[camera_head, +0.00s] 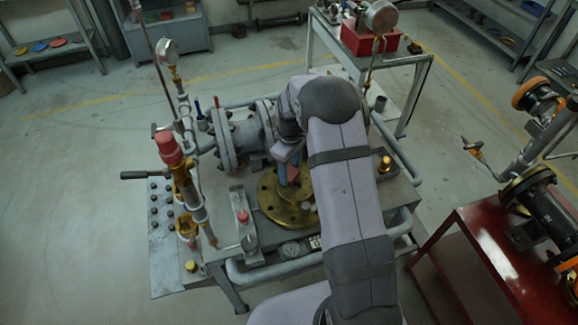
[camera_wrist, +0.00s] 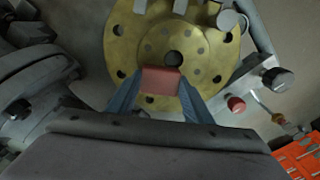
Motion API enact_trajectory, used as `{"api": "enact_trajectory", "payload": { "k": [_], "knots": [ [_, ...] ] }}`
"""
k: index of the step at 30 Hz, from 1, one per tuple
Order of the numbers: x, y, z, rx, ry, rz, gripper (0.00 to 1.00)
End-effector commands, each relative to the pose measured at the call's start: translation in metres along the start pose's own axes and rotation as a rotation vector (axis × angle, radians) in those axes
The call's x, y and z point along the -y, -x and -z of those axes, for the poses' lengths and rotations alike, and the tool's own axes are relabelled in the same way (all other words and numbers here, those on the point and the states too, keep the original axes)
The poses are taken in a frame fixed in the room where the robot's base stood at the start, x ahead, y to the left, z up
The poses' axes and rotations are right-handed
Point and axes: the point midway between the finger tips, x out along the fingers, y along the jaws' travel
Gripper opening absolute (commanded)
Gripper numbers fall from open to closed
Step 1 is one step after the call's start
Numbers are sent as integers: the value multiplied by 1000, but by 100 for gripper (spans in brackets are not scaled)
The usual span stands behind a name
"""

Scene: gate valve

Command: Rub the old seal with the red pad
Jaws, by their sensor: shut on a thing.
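My gripper (camera_wrist: 160,88) is shut on the red pad (camera_wrist: 160,79), a small block held between two blue-grey fingers. In the head view the gripper (camera_head: 289,165) and part of the pad (camera_head: 292,174) show beside my arm. The round brass flange (camera_wrist: 125,48) with bolt holes lies beyond the pad in the wrist view. It also shows on the bench in the head view (camera_head: 268,204), partly hidden by my arm. The old seal cannot be told apart from the flange face. I cannot tell whether the pad touches the flange.
A grey flanged valve body (camera_head: 235,138) stands behind the brass flange. A metal bracket with a red knob (camera_head: 243,216) lies to its left. A brass fitting with a red cap (camera_head: 168,146) stands further left. A red cabinet (camera_head: 470,250) stands at the right.

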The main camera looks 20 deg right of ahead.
Motion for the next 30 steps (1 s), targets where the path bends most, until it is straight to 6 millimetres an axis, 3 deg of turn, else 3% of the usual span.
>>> {"api": "enact_trajectory", "payload": {
  "k": [5, 8, 10, 30],
  "knots": [
    [12, 0, -15, 4, 0, 4, 25],
    [11, 12, -14, 1, 0, 1, 25],
    [11, 30, -14, -1, 0, -1, 25],
    [11, 82, -14, 1, 0, 1, 25]
  ]
}}
